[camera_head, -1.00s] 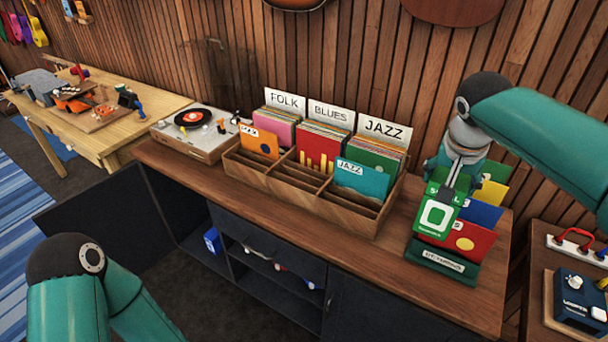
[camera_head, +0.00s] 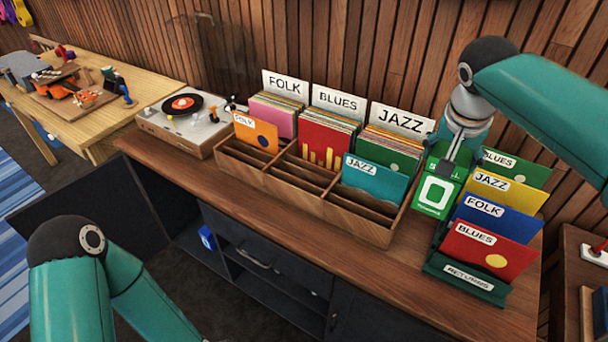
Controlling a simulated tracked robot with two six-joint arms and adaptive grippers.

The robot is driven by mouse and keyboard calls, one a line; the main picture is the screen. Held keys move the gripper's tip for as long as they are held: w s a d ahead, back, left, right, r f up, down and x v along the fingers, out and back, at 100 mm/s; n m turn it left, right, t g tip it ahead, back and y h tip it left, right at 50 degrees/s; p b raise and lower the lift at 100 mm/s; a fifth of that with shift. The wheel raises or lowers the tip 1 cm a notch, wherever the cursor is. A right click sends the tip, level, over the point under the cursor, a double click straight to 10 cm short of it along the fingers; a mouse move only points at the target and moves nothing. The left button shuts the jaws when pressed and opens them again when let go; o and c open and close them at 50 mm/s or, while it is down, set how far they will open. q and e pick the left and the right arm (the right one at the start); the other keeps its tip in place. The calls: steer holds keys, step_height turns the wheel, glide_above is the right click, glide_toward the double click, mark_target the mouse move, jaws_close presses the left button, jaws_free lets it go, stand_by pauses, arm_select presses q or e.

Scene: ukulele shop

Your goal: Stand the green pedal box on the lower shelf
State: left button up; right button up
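The green pedal box (camera_head: 434,190), with a white square ring on its face, hangs at my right gripper (camera_head: 453,160). That gripper points down and looks shut on the box's upper right part; the fingertips are partly hard to make out. The box is above the counter, between the record crate and the returns rack. The dark cabinet under the counter has an open front with a lower shelf (camera_head: 268,292), partly in shadow. A blue box (camera_head: 207,238) is in the cabinet's left part. My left arm shows at bottom left, but its gripper is out of view.
The wooden record crate (camera_head: 335,217) and the green returns rack (camera_head: 465,282) with several sleeves stand on the counter (camera_head: 390,262). A turntable (camera_head: 183,118) is at the counter's left end. A dark open cabinet door (camera_head: 75,205) sticks out at left.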

steer(key=f+b, duration=0.4)
steer(key=shift+w+d+f, duration=0.1)
steer(key=shift+d+f, duration=0.1)
steer(key=shift+f, duration=0.5)
step_height(320, 180, down, 19)
steer(key=shift+f, duration=0.2)
steer(key=o, duration=1.7)
steer(key=shift+o, duration=0.5)
steer(key=shift+s, duration=0.2)
